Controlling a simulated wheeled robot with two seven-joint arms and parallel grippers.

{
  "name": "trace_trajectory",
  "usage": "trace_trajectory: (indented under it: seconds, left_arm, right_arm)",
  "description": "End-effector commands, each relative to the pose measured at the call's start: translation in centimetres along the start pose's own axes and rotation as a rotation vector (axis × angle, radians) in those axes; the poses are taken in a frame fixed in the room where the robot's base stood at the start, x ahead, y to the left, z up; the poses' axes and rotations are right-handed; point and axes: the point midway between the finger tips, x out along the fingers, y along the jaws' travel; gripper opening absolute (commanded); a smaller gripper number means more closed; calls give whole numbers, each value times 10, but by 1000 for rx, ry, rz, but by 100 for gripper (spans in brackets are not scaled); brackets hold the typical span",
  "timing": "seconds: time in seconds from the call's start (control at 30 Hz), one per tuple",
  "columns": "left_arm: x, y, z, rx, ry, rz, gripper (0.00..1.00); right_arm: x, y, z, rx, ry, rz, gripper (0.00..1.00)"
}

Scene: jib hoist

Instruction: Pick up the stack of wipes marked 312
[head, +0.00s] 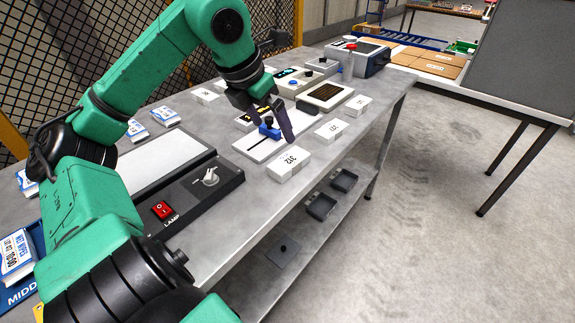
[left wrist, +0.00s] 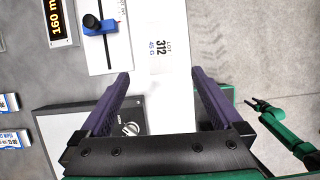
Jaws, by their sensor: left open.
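The stack of wipes marked 312 (head: 288,163) is a white block on the grey bench, near its front edge. In the left wrist view the 312 stack (left wrist: 160,47) lies ahead of the fingertips, its printed label facing the camera. My left gripper (head: 284,126) is above the bench, just behind the stack in the head view. It is open, with its two purple fingers apart in the left wrist view (left wrist: 160,76) and nothing seen gripped.
A white board with a blue slider (head: 268,131) is close beside the 312 stack. Another white stack (head: 330,129) stands farther along the edge. A control box with a red lamp switch (head: 162,210) is nearer. A lower shelf (head: 300,230) holds dark trays.

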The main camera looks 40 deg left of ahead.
Motion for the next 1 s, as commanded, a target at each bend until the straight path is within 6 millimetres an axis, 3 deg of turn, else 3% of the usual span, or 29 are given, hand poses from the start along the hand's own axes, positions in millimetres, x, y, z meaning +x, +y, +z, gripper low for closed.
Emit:
trace_trajectory:
  seconds: [0.23, 0.47, 0.6, 0.7, 1.0]
  left_arm:
    - [55, -1, 0, 0, 8, -5, 100]
    - [91, 0, 2, 1, 6, -3, 100]
    - [114, 4, 5, 3, 10, 2, 100]
    - [131, 3, 4, 8, 9, 2, 100]
    - [141, 3, 4, 0, 2, -4, 100]
  right_arm:
    - [-18, 15, 20, 0, -34, 20, 60]
    - [-28, 15, 15, 0, -27, 20, 60]
    - [-44, 11, 9, 2, -21, 15, 60]
    - [-42, 8, 8, 3, -19, 11, 60]
    - [-41, 4, 7, 1, -17, 5, 60]
